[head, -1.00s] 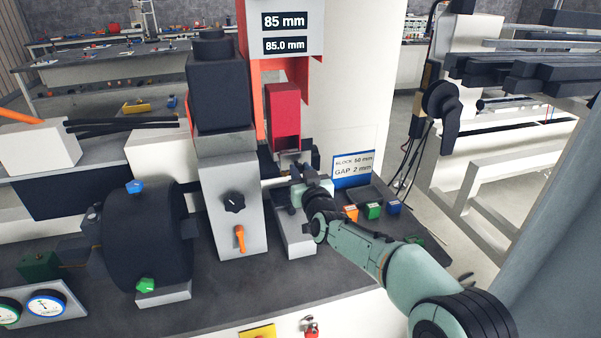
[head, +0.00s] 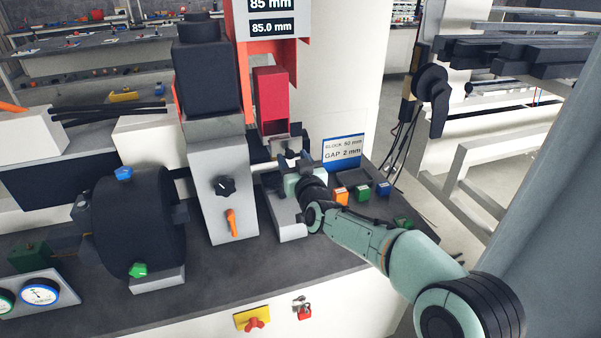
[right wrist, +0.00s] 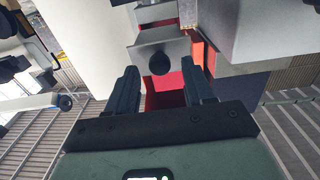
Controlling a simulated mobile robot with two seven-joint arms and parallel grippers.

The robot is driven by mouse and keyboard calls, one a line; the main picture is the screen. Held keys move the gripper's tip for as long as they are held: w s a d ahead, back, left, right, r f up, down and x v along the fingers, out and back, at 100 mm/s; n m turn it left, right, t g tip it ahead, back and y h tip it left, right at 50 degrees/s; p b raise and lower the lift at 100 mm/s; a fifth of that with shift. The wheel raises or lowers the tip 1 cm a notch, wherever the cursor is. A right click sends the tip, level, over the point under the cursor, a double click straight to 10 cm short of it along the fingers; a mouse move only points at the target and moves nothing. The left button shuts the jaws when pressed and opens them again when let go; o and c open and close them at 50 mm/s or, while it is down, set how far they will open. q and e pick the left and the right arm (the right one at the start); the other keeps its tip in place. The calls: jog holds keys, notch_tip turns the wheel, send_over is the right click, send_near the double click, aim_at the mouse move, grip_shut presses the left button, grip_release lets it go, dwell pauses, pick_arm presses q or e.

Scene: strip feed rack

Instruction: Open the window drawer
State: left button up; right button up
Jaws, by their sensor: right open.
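What looks like the window drawer (right wrist: 165,45) is a grey metal block with a round black knob (right wrist: 160,62), at the top middle of the right wrist view. In the head view, a grey metal part (head: 287,146) sits low under the red block, partly behind my gripper. My right gripper (head: 288,164) is in front of it. In the right wrist view, its two dark fingers (right wrist: 160,72) are apart, with the knob showing between their tips. Whether they touch the knob cannot be told. My left gripper is not in view.
A red block (head: 271,100) hangs above within an orange frame. A grey housing (head: 222,190) with a black knob and orange lever stands to the left. Orange, green and blue buttons (head: 362,191) and a gap sign (head: 344,150) are to the right. A black drum (head: 138,222) is further left.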

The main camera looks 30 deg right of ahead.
jog(key=v, duration=1.3)
jog(key=shift+d+f, duration=0.1)
